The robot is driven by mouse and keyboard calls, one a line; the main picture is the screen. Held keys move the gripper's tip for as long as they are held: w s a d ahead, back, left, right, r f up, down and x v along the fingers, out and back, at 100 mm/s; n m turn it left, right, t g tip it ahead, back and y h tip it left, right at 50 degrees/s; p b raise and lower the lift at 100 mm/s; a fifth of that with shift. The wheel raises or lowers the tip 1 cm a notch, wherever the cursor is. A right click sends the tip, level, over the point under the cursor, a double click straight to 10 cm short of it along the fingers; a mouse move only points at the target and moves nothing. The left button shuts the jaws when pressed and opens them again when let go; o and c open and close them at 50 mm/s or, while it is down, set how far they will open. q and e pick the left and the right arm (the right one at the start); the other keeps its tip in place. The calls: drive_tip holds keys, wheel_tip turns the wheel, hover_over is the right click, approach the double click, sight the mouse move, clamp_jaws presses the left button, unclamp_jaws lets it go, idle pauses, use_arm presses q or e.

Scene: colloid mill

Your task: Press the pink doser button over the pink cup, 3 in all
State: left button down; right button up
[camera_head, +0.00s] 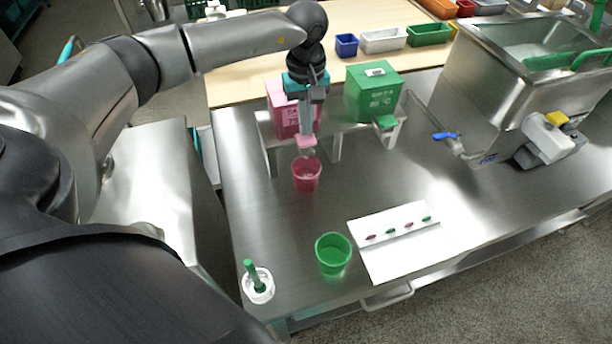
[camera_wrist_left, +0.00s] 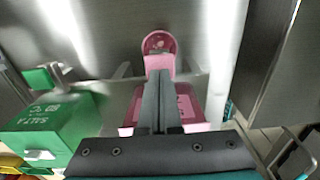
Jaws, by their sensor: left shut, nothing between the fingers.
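The pink doser (camera_head: 282,112) stands on a metal stand, partly hidden behind my left gripper. Its pink button (camera_head: 306,142) sticks out at the front, above the pink cup (camera_head: 306,174), which stands upright on the steel table. My left gripper (camera_head: 307,132) is shut and empty, pointing down with its fingertips at or just above the button; contact cannot be told. In the left wrist view the closed fingertips (camera_wrist_left: 160,76) overlap the pink button (camera_wrist_left: 160,63), with the pink cup (camera_wrist_left: 159,43) beyond. Some pink contents seem to show in the cup. My right gripper is not in view.
A green doser (camera_head: 372,94) with a green button (camera_head: 386,122) stands to the right. A green cup (camera_head: 333,254), a white card (camera_head: 400,240) with small markers, and a white pot (camera_head: 258,286) are in front. A steel hopper machine (camera_head: 500,90) stands at right.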

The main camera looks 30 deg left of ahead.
use_arm(q)
wheel_tip(320, 180, up, 6)
drive_tip(key=p, duration=0.4)
idle(0.5)
